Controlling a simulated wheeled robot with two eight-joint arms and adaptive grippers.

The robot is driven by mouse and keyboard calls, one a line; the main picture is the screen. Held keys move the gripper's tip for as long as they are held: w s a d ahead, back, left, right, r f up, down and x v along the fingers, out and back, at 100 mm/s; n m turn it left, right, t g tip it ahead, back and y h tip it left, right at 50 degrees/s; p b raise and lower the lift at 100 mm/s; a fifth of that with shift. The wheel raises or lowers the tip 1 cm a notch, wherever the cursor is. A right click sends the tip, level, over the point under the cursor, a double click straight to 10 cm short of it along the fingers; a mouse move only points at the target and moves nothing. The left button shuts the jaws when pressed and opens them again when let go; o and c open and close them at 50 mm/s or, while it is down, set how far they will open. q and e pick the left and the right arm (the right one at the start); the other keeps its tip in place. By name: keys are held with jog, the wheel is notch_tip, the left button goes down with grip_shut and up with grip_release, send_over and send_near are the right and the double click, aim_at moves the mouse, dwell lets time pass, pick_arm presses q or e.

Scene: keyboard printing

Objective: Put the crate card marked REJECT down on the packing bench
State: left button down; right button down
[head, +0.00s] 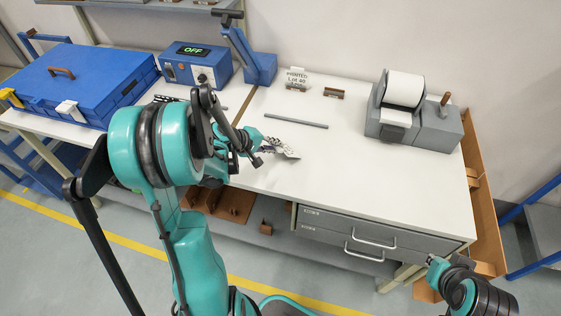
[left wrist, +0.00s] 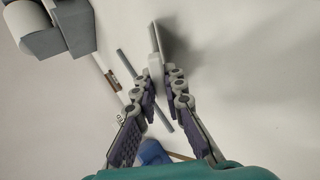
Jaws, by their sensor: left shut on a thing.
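My left gripper (head: 272,148) is shut on a thin pale card (head: 289,152), held low over the white packing bench (head: 400,190). In the left wrist view the card (left wrist: 156,42) stands edge-on between the fingertips (left wrist: 158,72), with a shadow on the bench beside it. No marking on the card can be read, and I cannot tell whether its lower edge touches the bench. Part of my right arm shows at the lower right, with its end (head: 437,266) off the bench's front edge; its finger state is unclear.
A grey bar (head: 296,121) lies behind the card. A card reading "PRINTED Lot 40" (head: 297,76) stands near the wall beside a small brown holder (head: 333,92). A grey roll printer (head: 415,112) stands at right. The bench's front right is clear. A blue case (head: 80,80) is at left.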

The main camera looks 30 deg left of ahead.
pick_arm(q)
jog(key=shift+f, duration=0.15)
jog(key=c, duration=1.8)
grip_release()
jog(key=shift+o, duration=0.2)
jog(key=p+v, duration=0.3)
jog(key=v, duration=0.5)
jog(key=shift+p, duration=0.4)
notch_tip(320, 180, up, 8)
jog(key=s+p, duration=0.2)
jog(key=p, duration=0.4)
jog(key=shift+a, duration=0.45)
